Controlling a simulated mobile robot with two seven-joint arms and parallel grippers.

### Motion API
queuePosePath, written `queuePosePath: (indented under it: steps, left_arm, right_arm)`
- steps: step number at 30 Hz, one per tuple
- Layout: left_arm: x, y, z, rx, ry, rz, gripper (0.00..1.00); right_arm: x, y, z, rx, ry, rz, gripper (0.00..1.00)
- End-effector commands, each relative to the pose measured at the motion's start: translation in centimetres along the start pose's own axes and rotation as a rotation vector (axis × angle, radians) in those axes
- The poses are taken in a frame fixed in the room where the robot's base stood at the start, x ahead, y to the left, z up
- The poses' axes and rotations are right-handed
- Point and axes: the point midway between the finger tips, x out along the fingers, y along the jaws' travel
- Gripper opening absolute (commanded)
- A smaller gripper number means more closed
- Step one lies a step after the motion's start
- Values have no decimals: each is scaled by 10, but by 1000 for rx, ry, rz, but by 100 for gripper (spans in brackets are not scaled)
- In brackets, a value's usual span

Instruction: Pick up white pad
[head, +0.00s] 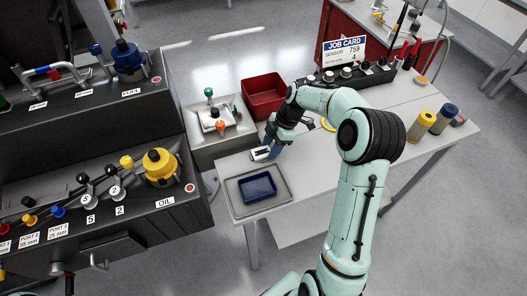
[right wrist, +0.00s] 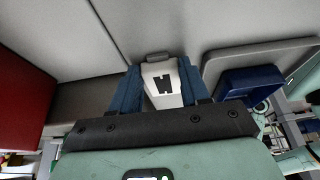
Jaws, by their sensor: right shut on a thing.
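The white pad (head: 261,153) is a small white block with a black marking, near the left end of the grey table, just behind the grey tray. It also shows in the right wrist view (right wrist: 155,73), between the two blue fingers. My right gripper (head: 271,150) points down at the table and is shut on the pad. In the right wrist view the fingers (right wrist: 161,87) press on its two sides. I cannot tell whether the pad touches the table. My left gripper is not in view.
A grey tray (head: 284,191) with a blue dish (head: 258,187) lies in front of the pad. A red bin (head: 264,97) stands behind, beside a fixture with a green knob (head: 209,92). Black-based parts and a job card (head: 344,49) line the table's back. Yellow-and-blue cylinders (head: 445,118) stand right.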

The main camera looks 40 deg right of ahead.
Motion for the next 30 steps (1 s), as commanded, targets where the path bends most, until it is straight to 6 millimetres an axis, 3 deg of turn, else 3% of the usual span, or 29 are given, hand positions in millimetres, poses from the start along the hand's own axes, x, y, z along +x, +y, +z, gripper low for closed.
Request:
queuePosePath:
  steps: [5,19,30]
  left_arm:
    - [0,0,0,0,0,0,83]
    - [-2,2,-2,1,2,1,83]
    - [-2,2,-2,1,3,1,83]
  right_arm:
    - [-7,0,-3,-1,0,2,17]
    - [-84,1,-35,-2,0,3,17]
    - [-93,0,-38,0,0,-1,17]
